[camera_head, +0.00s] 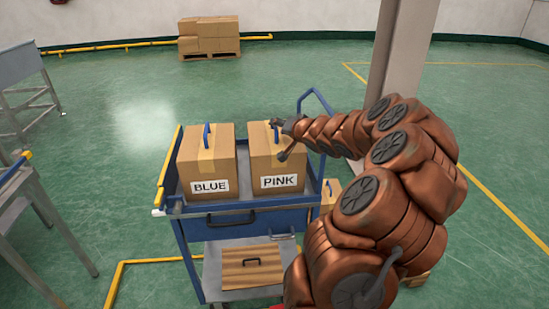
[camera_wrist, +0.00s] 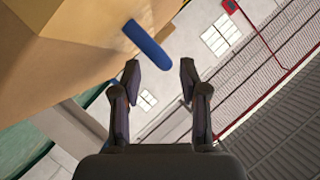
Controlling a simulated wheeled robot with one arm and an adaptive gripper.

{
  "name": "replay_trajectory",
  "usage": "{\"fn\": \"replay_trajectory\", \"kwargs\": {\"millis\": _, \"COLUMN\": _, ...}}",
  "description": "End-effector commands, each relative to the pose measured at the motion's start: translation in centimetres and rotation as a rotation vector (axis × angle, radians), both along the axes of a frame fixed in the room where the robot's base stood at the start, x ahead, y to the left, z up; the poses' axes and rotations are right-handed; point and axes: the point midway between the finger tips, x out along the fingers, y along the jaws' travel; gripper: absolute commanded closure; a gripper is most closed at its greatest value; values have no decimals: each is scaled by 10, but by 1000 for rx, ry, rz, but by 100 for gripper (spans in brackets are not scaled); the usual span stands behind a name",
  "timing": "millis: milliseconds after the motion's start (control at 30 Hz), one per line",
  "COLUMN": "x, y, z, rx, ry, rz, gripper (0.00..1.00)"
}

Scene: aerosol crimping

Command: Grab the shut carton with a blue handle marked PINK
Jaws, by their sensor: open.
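The shut carton marked PINK (camera_head: 277,166) stands upright on the top of a blue cart, on the right. Its blue handle (camera_head: 276,130) rises from the lid. My gripper (camera_head: 279,139) is at the upper right of this carton, close to the handle. In the wrist view my gripper (camera_wrist: 160,78) is open and empty, with a carton (camera_wrist: 60,50) at the upper left. The blue handle (camera_wrist: 148,45) lies just beyond the fingertips, a little to the left, not between the fingers. A similar carton marked BLUE (camera_head: 207,165) stands to the left.
The blue cart (camera_head: 240,221) has a lower shelf with a wooden-looking box (camera_head: 252,267). A smaller carton (camera_head: 330,192) shows behind the cart at right. Grey tables (camera_head: 25,195) stand at left. A pillar (camera_head: 401,50) rises behind my arm. Boxes on a pallet (camera_head: 209,36) sit far back.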

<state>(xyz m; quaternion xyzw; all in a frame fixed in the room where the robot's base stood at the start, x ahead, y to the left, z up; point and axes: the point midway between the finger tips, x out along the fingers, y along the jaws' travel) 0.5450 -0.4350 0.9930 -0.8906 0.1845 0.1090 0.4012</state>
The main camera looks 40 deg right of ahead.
Motion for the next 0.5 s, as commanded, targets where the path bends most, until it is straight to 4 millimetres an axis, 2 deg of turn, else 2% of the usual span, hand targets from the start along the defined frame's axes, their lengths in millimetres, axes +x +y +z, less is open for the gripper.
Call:
{"fn": "replay_trajectory", "kwargs": {"millis": 267, "x": 28, "y": -3, "z": -8, "rx": 1, "ry": 0, "rz": 5, "gripper": 56}}
{"fn": "replay_trajectory", "kwargs": {"millis": 500, "x": 37, "y": -7, "z": -10, "rx": -2, "ry": 0, "rz": 1, "gripper": 56}}
